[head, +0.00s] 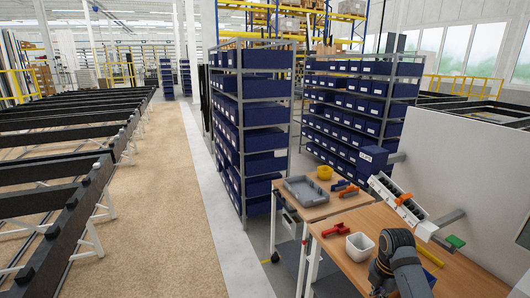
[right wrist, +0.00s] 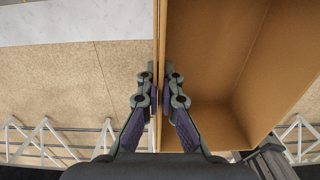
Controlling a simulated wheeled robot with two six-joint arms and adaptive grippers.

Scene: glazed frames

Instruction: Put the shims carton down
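An open brown cardboard carton (right wrist: 215,60), which I take to be the shims carton, fills the right of the right wrist view. Its inside looks empty in the part I see; no label shows. My right gripper (right wrist: 160,85) is closed on the carton's near-vertical side wall, one finger inside and one outside. The carton is over the brown floor, with no support visible under it. In the head view only part of an arm of mine shows at the lower right; the carton and both grippers are out of that view.
Wooden benches (head: 375,225) at the right hold a grey tray (head: 306,190), a yellow bowl (head: 324,172), a white container (head: 359,246) and red tools. Shelves of blue bins (head: 260,140) stand behind. Black beams on white trestles (head: 60,190) line the left. The brown aisle floor (head: 165,200) is clear.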

